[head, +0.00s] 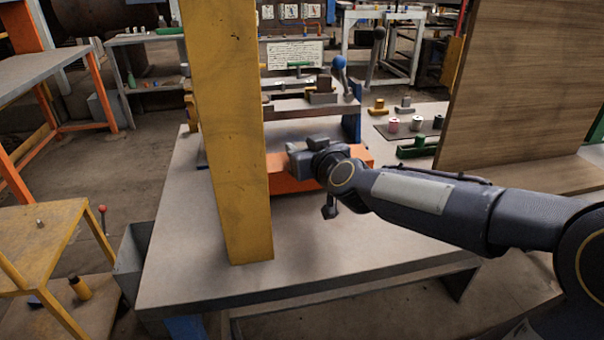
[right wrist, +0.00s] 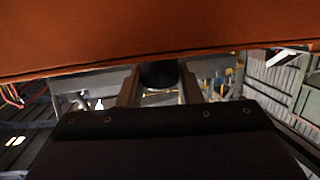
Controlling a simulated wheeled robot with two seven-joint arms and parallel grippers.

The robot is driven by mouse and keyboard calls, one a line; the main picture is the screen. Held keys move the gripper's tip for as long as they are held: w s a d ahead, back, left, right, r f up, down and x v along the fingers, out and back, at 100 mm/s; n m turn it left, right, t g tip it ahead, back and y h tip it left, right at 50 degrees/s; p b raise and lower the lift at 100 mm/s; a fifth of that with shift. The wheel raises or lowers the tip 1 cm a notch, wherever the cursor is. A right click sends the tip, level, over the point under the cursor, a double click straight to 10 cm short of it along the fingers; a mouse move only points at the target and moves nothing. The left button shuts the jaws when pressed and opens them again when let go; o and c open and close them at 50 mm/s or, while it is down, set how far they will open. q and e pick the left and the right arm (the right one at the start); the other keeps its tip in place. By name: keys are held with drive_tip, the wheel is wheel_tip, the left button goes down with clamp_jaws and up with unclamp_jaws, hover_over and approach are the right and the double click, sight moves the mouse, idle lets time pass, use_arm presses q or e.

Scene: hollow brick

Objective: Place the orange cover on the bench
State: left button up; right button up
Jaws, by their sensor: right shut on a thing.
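The orange cover (head: 284,184) is a long flat-sided piece at the middle of the grey bench (head: 190,235), partly hidden behind the yellow post and my right arm. My right gripper (head: 312,160) is at the cover, shut on it. In the right wrist view the orange cover (right wrist: 150,35) fills the top. The two fingers of my right gripper (right wrist: 160,85) show below it, with a dark round part between them. I cannot tell whether the cover's underside touches the bench. My left gripper is not in view.
A thick yellow post (head: 228,130) stands in front of the bench's left part. A wooden panel (head: 525,90) rises at the right. A machine with a blue-knobbed lever (head: 340,64) stands behind the cover. Green (head: 417,148) and small coloured parts lie back right. The bench's front is clear.

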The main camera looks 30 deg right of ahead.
drive_tip(key=shift+f+b, duration=1.2)
drive_tip(key=shift+f, duration=0.55)
drive_tip(key=o, duration=1.1)
drive_tip(key=shift+c, duration=0.2)
drive_tip(key=shift+s+r+p, duration=0.2)
drive_tip(key=shift+r+p, duration=0.15)
drive_tip(key=s+r+p, duration=0.2)
drive_tip(key=s+p, duration=0.1)
drive_tip(key=s, duration=0.8)
drive_tip(key=shift+s+a, duration=0.2)
drive_tip(key=shift+a, duration=0.05)
